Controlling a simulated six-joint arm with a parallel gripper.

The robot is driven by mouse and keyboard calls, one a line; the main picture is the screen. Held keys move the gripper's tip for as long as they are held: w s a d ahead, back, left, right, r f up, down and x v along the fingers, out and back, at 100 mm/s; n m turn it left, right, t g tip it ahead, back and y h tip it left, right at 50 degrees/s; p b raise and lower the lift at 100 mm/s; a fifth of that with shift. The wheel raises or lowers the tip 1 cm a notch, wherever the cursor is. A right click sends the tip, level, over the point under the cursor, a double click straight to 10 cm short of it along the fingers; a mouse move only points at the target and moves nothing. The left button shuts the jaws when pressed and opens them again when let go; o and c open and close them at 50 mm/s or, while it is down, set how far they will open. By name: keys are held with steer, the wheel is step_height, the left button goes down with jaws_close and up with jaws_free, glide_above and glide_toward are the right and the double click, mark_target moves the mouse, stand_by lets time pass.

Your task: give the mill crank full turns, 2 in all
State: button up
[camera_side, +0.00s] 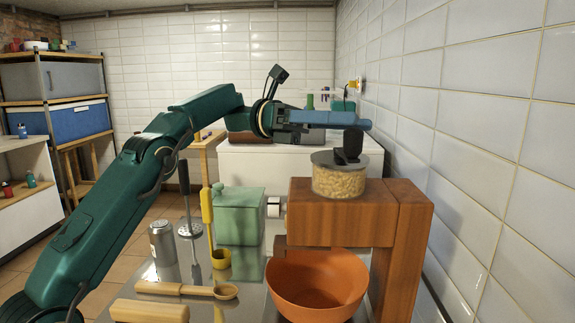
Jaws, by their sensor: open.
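The mill is a wooden stand (340,228) with a clear round hopper (339,185) of pale grains on top. A dark upright crank handle (351,143) stands above the hopper's grey lid. My gripper (365,119) is open, with its blue fingers pointing right, level with or just above the top of the handle. The fingers overlap the handle's top in this view; I cannot tell whether they are around it, touching it or behind it. The rest of the crank arm is hard to make out.
An orange bowl (317,288) stands under the mill's overhang. A tiled wall (500,130) is close on the right.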

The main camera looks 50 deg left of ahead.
step_height(320, 180, up, 6)
steer(key=w+n+t+y, duration=0.1)
steer(key=n+t, duration=0.8)
steer(key=n, duration=1.6)
steer(key=f+n+y, duration=0.1)
steer(key=f+n, duration=0.1)
steer(key=n, duration=0.3)
steer(key=s+f+n+y, duration=0.1)
steer(key=f+n+y, duration=0.1)
steer(key=n, duration=0.3)
steer(key=s+f+n+y, duration=0.1)
steer(key=f+n, duration=0.3)
steer(key=n, duration=0.1)
steer(key=shift+s+d+f+y, duration=0.1)
steer(key=shift+d+f+y, duration=0.1)
steer(key=shift+d+y, duration=0.2)
steer(key=shift+x, duration=2.25)
jaws_close()
